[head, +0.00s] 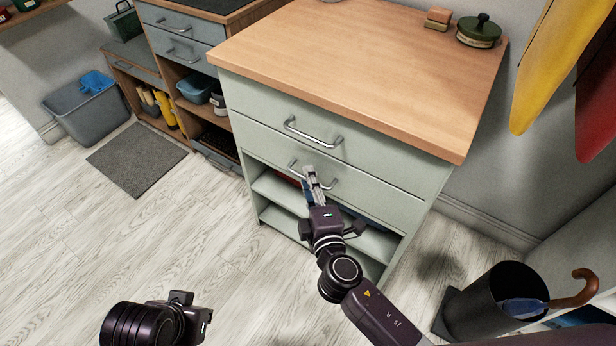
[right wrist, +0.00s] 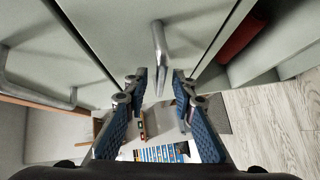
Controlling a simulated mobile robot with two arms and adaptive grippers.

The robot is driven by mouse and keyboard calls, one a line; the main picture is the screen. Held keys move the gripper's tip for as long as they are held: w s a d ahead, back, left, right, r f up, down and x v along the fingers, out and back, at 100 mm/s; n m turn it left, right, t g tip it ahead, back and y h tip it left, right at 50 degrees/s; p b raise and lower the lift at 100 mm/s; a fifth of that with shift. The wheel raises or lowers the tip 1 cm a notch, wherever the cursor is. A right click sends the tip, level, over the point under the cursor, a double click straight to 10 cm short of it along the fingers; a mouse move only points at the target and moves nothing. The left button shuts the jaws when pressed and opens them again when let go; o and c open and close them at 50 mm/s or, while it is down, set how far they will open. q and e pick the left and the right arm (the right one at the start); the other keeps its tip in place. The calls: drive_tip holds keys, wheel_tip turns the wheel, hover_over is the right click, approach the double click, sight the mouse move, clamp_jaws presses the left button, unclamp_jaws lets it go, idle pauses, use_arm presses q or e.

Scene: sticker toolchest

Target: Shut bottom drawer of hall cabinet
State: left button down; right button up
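The hall cabinet is pale green with a wooden top (head: 365,65). It has a top drawer (head: 385,160) above a bottom drawer (head: 375,195), each with a metal bar handle. The bottom drawer's front looks about flush with the one above; I cannot tell whether a small gap is left. My right gripper (head: 310,175) is at the bottom drawer's handle (head: 330,183). In the right wrist view my right gripper (right wrist: 159,85) has its fingers apart, with the handle (right wrist: 160,45) at the fingertips; contact is unclear. My left gripper (head: 195,312) is low over the floor, away from the cabinet.
Open shelves (head: 280,188) lie below the drawers; a red item (right wrist: 243,35) is on one. A grey mat (head: 137,158) and a grey bin (head: 85,110) are to the left. A black bin (head: 480,305) with an umbrella stands to the right. The floor in front is clear.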

drive_tip(key=v, duration=1)
drive_tip(key=shift+s, duration=0.3)
drive_tip(key=shift+d, duration=0.1)
